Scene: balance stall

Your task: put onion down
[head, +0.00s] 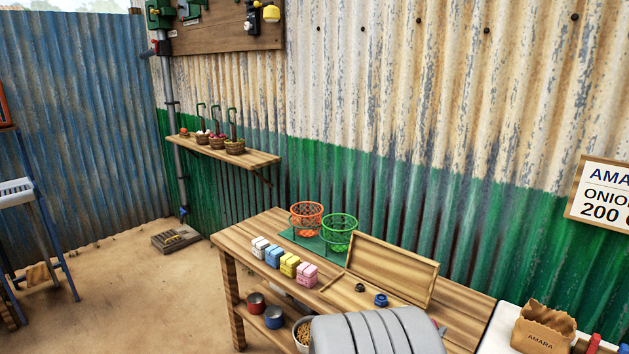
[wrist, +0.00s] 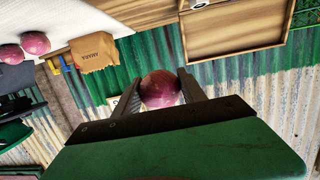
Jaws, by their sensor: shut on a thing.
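In the wrist view, my gripper (wrist: 158,95) is shut on a round purple-red onion (wrist: 160,86), held between its two dark fingers. Behind it are the green and bare corrugated wall and part of a sign. Two more purple onions, a nearer one (wrist: 36,42) and one at the picture's edge (wrist: 10,53), lie on a white surface (wrist: 55,20) at the left. In the head view my grey arm fills the bottom middle, and neither the gripper nor the held onion shows there.
On the wooden table, an orange basket (head: 306,218) and a green basket (head: 339,233) stand near several coloured packets (head: 290,265). An open wooden box (head: 395,266) lies to their right. A brown paper bag (head: 543,328) stands on the white surface at the lower right.

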